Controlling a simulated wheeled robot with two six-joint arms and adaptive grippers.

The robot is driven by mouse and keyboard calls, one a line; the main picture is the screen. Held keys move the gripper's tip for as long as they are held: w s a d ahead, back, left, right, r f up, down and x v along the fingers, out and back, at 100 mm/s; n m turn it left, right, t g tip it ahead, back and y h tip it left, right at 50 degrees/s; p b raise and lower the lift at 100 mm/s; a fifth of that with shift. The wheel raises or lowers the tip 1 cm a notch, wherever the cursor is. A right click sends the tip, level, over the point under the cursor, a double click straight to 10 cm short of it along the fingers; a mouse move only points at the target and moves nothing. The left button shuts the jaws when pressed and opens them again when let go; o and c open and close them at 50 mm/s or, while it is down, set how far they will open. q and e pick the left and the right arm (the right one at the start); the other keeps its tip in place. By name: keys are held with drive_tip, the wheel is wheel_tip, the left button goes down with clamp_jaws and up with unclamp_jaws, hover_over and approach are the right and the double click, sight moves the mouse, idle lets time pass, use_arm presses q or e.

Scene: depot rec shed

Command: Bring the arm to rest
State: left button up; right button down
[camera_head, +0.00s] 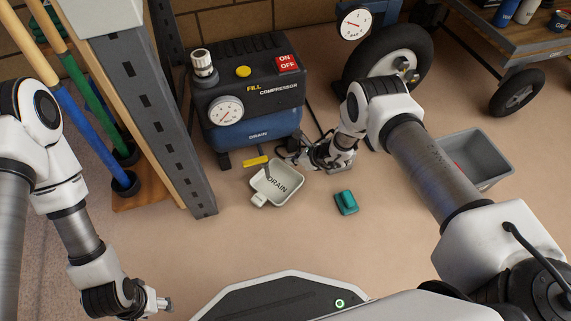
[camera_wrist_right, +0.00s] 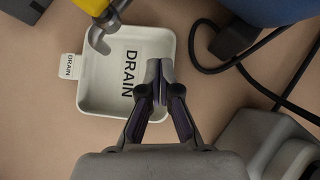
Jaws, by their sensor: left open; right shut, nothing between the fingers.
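My right gripper (camera_head: 292,152) is low on the floor side, in front of the blue and black compressor (camera_head: 250,95). In the right wrist view the right gripper (camera_wrist_right: 160,85) is shut and empty, its fingertips over the right part of the white drain tray (camera_wrist_right: 97,108). The tray (camera_head: 287,196) lies on the floor below a yellow drain lever (camera_head: 255,161), which also shows in the right wrist view (camera_wrist_right: 92,7). My left gripper (camera_head: 163,304) is at the bottom left, small in view and apart from other things, open.
A teal block (camera_head: 346,202) lies on the floor right of the tray. A grey bin (camera_head: 477,158) stands behind my right arm. A grey post (camera_head: 150,110) and a rack of coloured poles (camera_head: 88,110) stand at left. A wheel (camera_head: 388,58) with a gauge is behind. The front floor is clear.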

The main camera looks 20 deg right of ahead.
wheel_tip(320, 180, up, 6)
drive_tip(key=w+p, duration=0.2)
drive_tip(key=s+d+r+n+g+h+p, duration=0.15)
drive_tip(key=s+n+g, duration=0.25)
drive_tip(key=s, duration=0.9)
drive_tip(key=s+n+g+h+p, duration=0.15)
drive_tip(key=s+n+g, duration=0.3)
drive_tip(key=s, duration=0.85)
drive_tip(key=s+d+r+n+h+p, duration=0.15)
drive_tip(key=s+d+r+n, duration=0.25)
drive_tip(key=s+n, duration=0.45)
drive_tip(key=s+d+r+n+h, duration=0.3)
drive_tip(key=s+r+n, duration=0.1)
drive_tip(key=s+n, duration=0.4)
wheel_tip(320, 180, up, 38)
drive_tip(key=w+a+n+t+y+p, duration=0.1)
drive_tip(key=w+a+n+t+p, duration=0.1)
drive_tip(key=p, duration=3.6)
